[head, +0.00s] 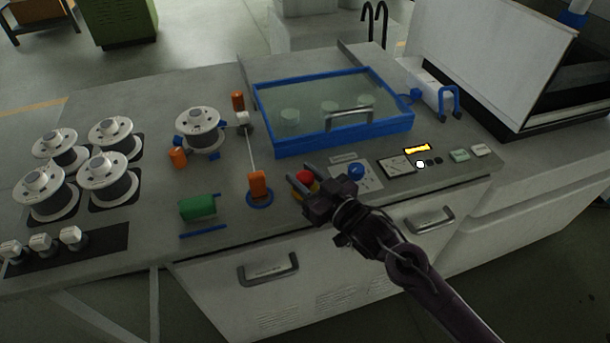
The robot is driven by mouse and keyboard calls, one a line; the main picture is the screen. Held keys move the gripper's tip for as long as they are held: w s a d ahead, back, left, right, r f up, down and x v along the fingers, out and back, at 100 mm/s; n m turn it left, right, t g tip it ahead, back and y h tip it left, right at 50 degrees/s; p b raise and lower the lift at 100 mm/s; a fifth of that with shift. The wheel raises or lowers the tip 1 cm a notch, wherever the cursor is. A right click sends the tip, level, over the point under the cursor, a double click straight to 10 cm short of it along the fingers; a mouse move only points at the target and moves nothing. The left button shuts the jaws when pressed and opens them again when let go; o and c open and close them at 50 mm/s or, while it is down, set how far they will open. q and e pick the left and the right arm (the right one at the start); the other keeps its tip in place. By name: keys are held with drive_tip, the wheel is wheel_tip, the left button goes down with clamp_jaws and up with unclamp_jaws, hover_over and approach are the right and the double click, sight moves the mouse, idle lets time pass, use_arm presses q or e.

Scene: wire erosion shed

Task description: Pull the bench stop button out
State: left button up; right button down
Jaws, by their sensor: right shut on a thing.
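The bench stop button (307,181) is a red mushroom head on a yellow base, at the front of the grey bench top, in the middle of the head view. My right gripper (303,179) is at the button, its dark fingers on either side of the red head, shut on it. The gripper body hides the lower right of the button and part of its yellow base. I cannot tell from this view how far out the button stands. My left gripper is not in view.
A blue knob (356,171) on a pale plate is just right of the button. A blue-framed glass cover (336,144) lies behind. An orange post (258,186) and a green block (198,207) stand to the left. Drawer handles (268,270) stick out of the bench front.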

drive_tip(key=c, duration=1)
unclamp_jaws()
drive_tip(key=shift+r, duration=0.25)
drive_tip(key=shift+o, duration=0.2)
drive_tip(key=shift+s+d+f, duration=0.1)
drive_tip(key=shift+s+d, duration=0.25)
drive_tip(key=b+v, duration=0.1)
drive_tip(key=v, duration=0.6)
